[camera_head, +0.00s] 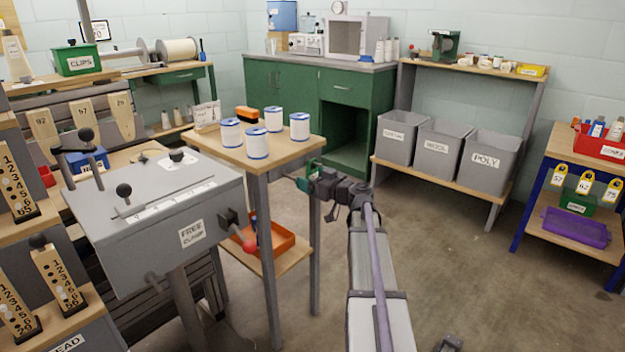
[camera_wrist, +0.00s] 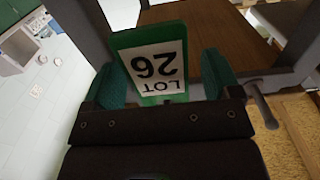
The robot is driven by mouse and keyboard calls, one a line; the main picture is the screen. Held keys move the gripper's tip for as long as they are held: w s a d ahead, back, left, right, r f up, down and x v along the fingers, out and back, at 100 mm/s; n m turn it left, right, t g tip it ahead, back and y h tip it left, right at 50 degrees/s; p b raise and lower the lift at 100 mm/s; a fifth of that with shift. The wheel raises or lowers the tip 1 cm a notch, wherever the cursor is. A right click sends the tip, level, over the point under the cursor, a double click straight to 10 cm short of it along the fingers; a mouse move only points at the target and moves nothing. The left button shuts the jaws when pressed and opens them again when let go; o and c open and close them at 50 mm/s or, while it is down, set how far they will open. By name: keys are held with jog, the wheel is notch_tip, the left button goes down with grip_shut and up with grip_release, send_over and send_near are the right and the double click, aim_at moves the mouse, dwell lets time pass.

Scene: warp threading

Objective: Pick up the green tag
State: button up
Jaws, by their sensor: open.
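The green tag (camera_wrist: 157,62) has a white label reading "LOT 26", upside down in the wrist view. It sits between the two green finger pads of my gripper (camera_wrist: 162,80), which is open. The pads stand at the tag's left and right sides; I cannot tell whether either touches it. In the head view, my gripper (camera_head: 308,177) is beside the right edge of the small wooden table. The tag is too small there to tell from the green fingers. I cannot tell what supports the tag.
The small wooden table (camera_head: 290,151) holds several white spools with blue rims. A grey machine box labelled "FREE CLAMP" (camera_head: 155,215) stands at its left, with levers sticking up. Grey bins (camera_head: 440,148) sit on a shelf at the back right. The floor (camera_head: 470,260) right of my arm is mostly clear.

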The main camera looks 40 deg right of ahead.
jog(key=c, duration=1)
jog(key=shift+r+p, duration=0.45)
jog(key=shift+p, duration=0.05)
jog(key=shift+r+p, duration=0.55)
jog(key=shift+r, duration=0.05)
jog(key=v, duration=1.8)
jog(key=shift+f+b, duration=0.3)
jog(key=shift+f, duration=0.05)
